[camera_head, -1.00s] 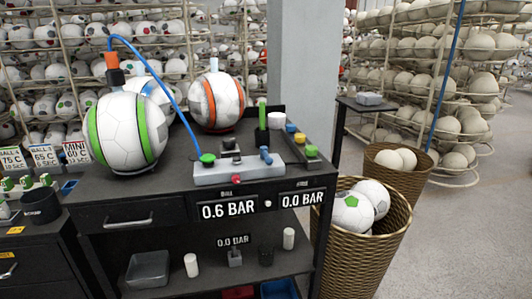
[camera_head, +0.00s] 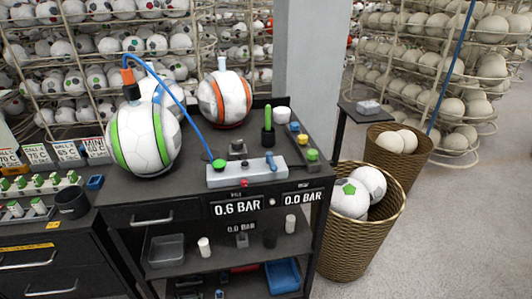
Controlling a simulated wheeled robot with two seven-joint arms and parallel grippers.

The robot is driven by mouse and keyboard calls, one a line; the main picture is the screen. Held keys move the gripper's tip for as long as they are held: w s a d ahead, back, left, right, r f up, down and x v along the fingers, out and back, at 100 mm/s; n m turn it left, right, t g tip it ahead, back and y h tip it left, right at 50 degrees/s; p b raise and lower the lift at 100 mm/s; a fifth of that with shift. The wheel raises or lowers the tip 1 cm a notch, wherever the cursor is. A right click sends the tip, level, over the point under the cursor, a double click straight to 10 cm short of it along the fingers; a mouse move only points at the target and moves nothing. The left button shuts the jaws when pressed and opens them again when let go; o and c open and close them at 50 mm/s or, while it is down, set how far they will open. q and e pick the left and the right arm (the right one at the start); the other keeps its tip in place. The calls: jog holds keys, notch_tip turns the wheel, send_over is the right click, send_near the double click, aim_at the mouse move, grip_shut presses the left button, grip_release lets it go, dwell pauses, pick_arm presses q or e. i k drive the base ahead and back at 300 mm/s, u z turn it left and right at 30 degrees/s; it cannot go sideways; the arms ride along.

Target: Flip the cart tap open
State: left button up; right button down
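The dark cart (camera_head: 150,190) stands in the middle of the view. A grey block (camera_head: 246,175) on its top carries a green hose fitting (camera_head: 218,164), a small red knob and a blue lever (camera_head: 270,161) that leans to the side. The blue lever looks like the tap, but I cannot tell whether it is open. A blue hose (camera_head: 176,98) runs from the green fitting to a green-striped ball (camera_head: 142,137). The displays on the cart's front read 0.6 BAR (camera_head: 236,207) and 0.0 BAR (camera_head: 302,198). Neither of my grippers shows.
An orange-striped ball (camera_head: 224,98) sits at the back of the cart top. A green pen-like item (camera_head: 268,119) stands upright near it. A wicker basket (camera_head: 345,250) with balls stands right of the cart. Ball racks and a grey pillar (camera_head: 307,70) are behind.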

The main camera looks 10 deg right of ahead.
aim_at(268, 155)
jog(key=z, duration=0.8)
jog(key=k, duration=0.65)
jog(key=u, duration=1.2)
jog(key=i, duration=0.5)
